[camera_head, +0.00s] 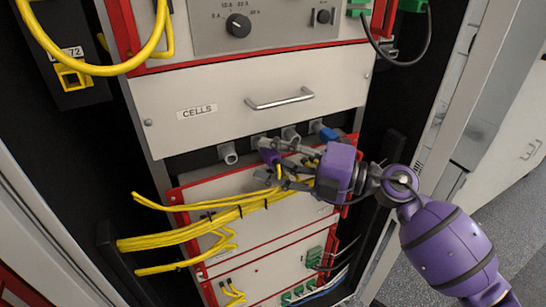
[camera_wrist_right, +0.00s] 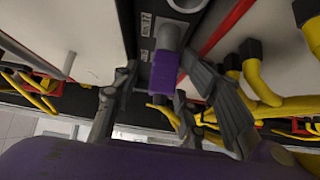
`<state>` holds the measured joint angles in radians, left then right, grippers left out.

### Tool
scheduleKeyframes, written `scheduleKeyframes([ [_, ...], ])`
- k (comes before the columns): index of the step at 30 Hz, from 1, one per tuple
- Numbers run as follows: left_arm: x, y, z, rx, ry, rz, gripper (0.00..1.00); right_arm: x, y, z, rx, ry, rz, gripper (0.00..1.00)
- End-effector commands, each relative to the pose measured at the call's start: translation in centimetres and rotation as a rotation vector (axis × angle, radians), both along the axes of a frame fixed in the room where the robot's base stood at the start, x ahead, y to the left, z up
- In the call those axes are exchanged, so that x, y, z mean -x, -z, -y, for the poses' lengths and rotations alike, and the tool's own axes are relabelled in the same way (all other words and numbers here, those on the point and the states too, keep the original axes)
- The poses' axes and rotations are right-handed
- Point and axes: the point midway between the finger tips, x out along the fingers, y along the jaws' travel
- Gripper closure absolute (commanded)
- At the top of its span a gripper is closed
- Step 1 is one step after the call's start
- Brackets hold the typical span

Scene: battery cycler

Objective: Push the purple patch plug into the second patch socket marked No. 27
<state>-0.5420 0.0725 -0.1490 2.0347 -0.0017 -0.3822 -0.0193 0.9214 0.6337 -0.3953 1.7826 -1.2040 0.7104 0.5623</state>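The purple patch plug (camera_head: 270,157) is at the row of grey round patch sockets under the CELLS drawer. In the right wrist view the plug (camera_wrist_right: 164,72) lines up with a grey cylindrical socket (camera_wrist_right: 171,37) and seems to meet its end; how deep it sits I cannot tell. A small label (camera_wrist_right: 147,24) lies beside that socket, too small to read surely. My right gripper (camera_head: 284,164) has its fingers apart on either side of the plug. In the wrist view a gap shows at the left finger; the right fingertip (camera_wrist_right: 162,66) side is close to the plug. My left gripper is not in view.
Other grey sockets (camera_head: 228,153) (camera_head: 290,134) flank the plug, and a blue plug (camera_head: 324,131) sits at the right end. Yellow cables (camera_head: 190,236) run just below. The drawer handle (camera_head: 279,100) juts out above. The cabinet frame stands at the right.

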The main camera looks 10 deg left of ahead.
Motion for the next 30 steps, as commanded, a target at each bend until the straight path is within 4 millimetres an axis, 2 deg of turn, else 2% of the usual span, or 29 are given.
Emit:
scheduleKeyframes([
  [7, -0.1, 0.1, 0.0, 0.000, 0.000, 0.001, 0.58, 0.0, 0.3, 0.1, 0.003, 0.001, -0.004, 0.58],
  [11, -0.1, 0.0, 0.0, 0.000, 0.000, 0.001, 0.58, 0.1, 0.3, 1.0, 0.003, 0.003, -0.004, 0.58],
  [24, 0.0, 0.0, 0.0, 0.000, 0.000, 0.000, 0.58, 1.8, 0.3, 9.4, 0.003, 0.002, -0.004, 0.58],
  [30, 0.0, 0.0, 0.0, 0.000, 0.000, 0.000, 0.58, 2.3, 0.3, 11.4, 0.003, 0.000, -0.003, 0.58],
])
